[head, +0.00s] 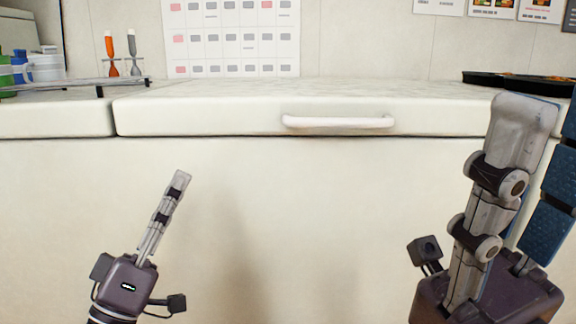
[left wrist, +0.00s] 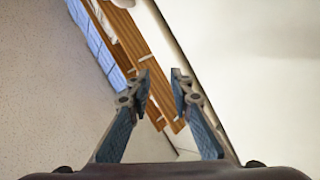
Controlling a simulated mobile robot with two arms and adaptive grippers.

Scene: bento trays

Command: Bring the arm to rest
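My left gripper (head: 180,180) is at the lower left of the head view, in front of the white cabinet front and pointing up. It is seen edge-on there. In the left wrist view its two blue-padded fingers (left wrist: 161,77) stand apart with nothing between them. My right gripper (head: 546,112) is large and close at the right edge of the head view, pointing up. Its grey finger and blue-padded finger are apart, and I see nothing held between them. Part of the right gripper is cut off by the frame edge.
A white counter (head: 230,108) with a long handle (head: 338,122) runs across behind both grippers. A dark tray (head: 490,78) lies at its right end. Orange-topped (head: 109,45) and grey-topped (head: 132,45) tools and a white mug (head: 46,68) stand at left. Space between the grippers is clear.

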